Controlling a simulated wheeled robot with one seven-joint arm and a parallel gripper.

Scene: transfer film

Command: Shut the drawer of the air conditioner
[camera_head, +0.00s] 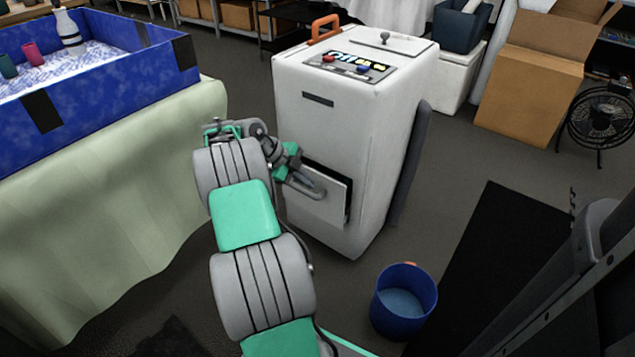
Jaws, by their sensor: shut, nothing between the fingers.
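The air conditioner (330,120) is a white upright box with a control panel (346,66) and an orange handle on top. Its drawer (325,203) is low on the front face, and its front panel stands out from the body, with a dark gap along its right edge. My gripper (318,190) is shut and empty at the upper part of the drawer front. I cannot tell whether the fingers touch the panel. My arm covers the area left of the drawer.
A blue bucket (404,300) stands on the floor in front of the air conditioner. A cloth-covered table (100,210) with a blue bin (120,80) is at left. A cardboard box (530,90) and a black fan (598,118) are at back right.

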